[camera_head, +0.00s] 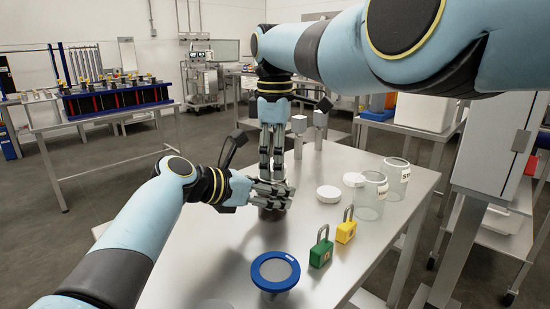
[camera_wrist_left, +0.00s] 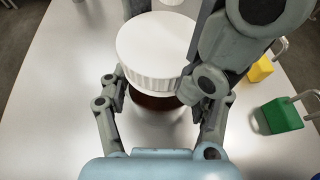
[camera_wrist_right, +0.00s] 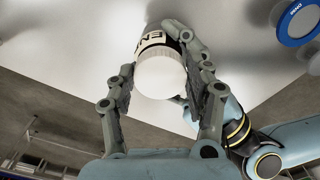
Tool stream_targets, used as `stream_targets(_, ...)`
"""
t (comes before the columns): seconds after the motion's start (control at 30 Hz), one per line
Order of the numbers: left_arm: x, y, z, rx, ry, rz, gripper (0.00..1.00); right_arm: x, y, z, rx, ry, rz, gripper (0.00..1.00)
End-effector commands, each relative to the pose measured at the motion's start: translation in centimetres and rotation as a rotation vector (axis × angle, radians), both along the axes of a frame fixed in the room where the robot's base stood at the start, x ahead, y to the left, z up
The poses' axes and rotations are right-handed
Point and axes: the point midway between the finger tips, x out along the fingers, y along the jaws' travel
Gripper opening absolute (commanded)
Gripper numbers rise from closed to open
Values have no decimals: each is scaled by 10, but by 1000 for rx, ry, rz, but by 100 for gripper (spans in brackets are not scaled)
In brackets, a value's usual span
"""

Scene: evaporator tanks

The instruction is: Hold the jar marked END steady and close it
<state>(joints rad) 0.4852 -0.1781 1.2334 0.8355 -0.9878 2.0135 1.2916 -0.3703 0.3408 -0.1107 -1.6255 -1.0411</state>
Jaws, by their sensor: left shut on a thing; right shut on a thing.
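The jar marked END (camera_wrist_right: 150,40) is upright on the table, with dark brown contents (camera_wrist_left: 150,101). Its black END lettering shows in the right wrist view. A white ribbed lid (camera_wrist_left: 155,50) sits over the jar's mouth; I cannot tell whether it is screwed tight. My left gripper (camera_head: 272,195) is shut around the jar's body from the side. My right gripper (camera_head: 271,178) comes straight down from above and is shut on the lid, its fingers at the lid's sides. In the head view the grippers hide the lid and most of the jar.
Two clear jars (camera_head: 370,195) and white lids (camera_head: 328,194) stand to the right. A green padlock (camera_head: 320,254), a yellow padlock (camera_head: 346,231) and a blue-rimmed round item (camera_head: 275,272) are nearer. Two small posts (camera_head: 299,125) stand behind. The table's left side is clear.

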Motion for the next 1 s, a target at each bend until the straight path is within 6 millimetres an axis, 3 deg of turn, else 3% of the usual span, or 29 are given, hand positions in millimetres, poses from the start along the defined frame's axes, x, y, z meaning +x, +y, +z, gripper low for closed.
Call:
stream_targets(0.13, 0, 0, 0, 1, 1, 0, 0, -1, 0, 0, 0, 0, -148, 43)
stream_targets(0.3, 0, 0, 0, 1, 1, 0, 0, -2, 2, 0, 0, -2, -520, 43)
stream_targets(0.5, 0, 0, 0, 1, 1, 0, 0, -4, 3, 0, -1, -2, -809, 43)
stream_targets(0.83, 0, 0, -1, 1, 1, -1, 0, -4, 3, 0, 0, -2, -846, 43)
stream_targets(0.87, 0, 0, -1, 1, 1, -1, 0, -4, 3, 0, 0, -2, -846, 55)
stream_targets(1.0, 0, 0, -1, 1, 1, -1, 0, -4, 3, 0, 0, -2, -845, 73)
